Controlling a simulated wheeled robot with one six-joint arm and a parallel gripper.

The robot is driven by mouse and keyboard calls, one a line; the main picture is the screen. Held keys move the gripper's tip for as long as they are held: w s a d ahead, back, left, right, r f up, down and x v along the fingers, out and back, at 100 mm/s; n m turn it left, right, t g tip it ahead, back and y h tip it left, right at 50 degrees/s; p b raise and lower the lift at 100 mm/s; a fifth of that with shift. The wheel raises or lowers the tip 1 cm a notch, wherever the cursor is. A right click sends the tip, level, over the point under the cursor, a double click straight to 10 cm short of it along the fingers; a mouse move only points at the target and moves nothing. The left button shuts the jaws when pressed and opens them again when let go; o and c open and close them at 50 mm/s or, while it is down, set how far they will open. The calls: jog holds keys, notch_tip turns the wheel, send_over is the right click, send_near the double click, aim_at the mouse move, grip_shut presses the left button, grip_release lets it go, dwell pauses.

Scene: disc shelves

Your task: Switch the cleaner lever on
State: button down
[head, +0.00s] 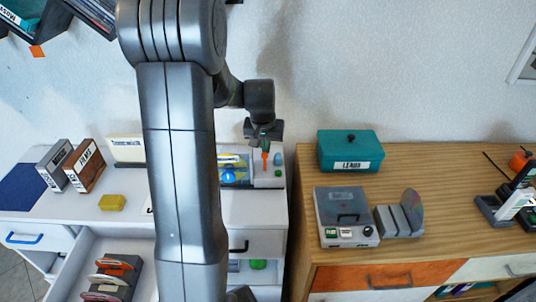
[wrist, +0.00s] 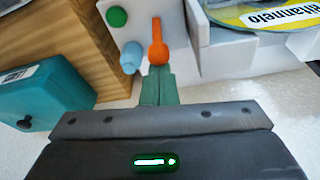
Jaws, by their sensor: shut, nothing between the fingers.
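The cleaner (head: 268,182) is a pale box at the right end of the white cabinet, partly hidden by my arm in the head view. Its orange lever (head: 264,163) stands on its panel; it also shows in the wrist view (wrist: 157,45), narrow at one end and rounded at the end nearer my fingers. My gripper (head: 264,143) is over the lever, fingers together and empty. In the wrist view its green fingertips (wrist: 158,76) are right at the lever's rounded end; I cannot tell whether they touch it. A green button (wrist: 117,17) and a light blue knob (wrist: 131,56) sit beside the lever.
A disc with a yellow label (wrist: 265,12) lies by the lever. A teal box (head: 350,151), a grey player (head: 345,210) and a disc rack (head: 398,220) stand on the wooden cabinet at right. A yellow block (head: 112,202) lies on the white top. The wall is close behind.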

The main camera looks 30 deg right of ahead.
aim_at(266, 154)
jog(key=s+t+h+b, duration=0.1)
jog(key=b, duration=0.3)
jog(key=s+a+t+h+b, duration=0.1)
jog(key=t+b, duration=0.1)
jog(key=b, duration=0.3)
jog(key=shift+s+a+f, duration=0.2)
jog(key=shift+s, duration=0.1)
jog(key=shift+s+r+t, duration=0.1)
jog(key=shift+r+t, duration=0.2)
jog(key=shift+t, duration=0.1)
jog(key=shift+r+p, duration=0.75)
jog(key=shift+r, duration=0.2)
jog(key=shift+w+d+r, duration=0.1)
jog(key=shift+w+r, duration=0.1)
jog(key=shift+w, duration=0.05)
jog(key=w+d+r+p+v, duration=0.1)
jog(key=v, duration=0.8)
